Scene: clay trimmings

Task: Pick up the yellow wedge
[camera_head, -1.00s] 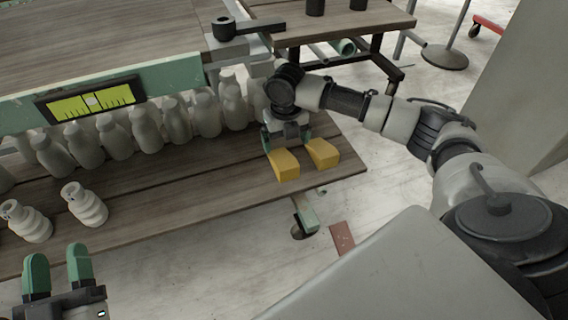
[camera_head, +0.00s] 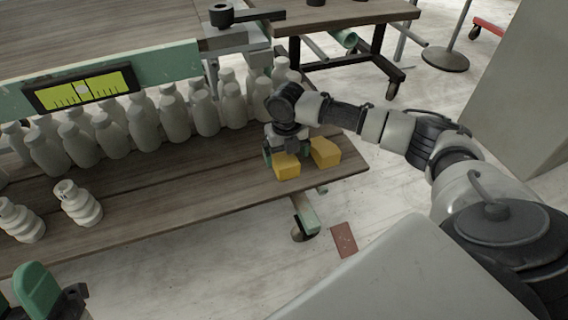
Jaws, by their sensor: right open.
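Two yellow wedges lie near the right end of the wooden bench shelf. The left yellow wedge (camera_head: 287,170) is at my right gripper (camera_head: 286,154), and the right yellow wedge (camera_head: 326,153) lies just to the right of it. My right gripper points down, open, with its green left finger beside the left wedge's rear left side. The wedge hides part of the jaws, so I cannot tell whether they touch it. My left gripper (camera_head: 38,292) is cut off at the bottom left corner, with one green finger plain to see.
Several pale bottles (camera_head: 174,116) stand in a row behind, under a green beam with a yellow level gauge (camera_head: 83,92). A reddish plate (camera_head: 343,239) lies on the floor. The shelf between bottles and wedges is clear.

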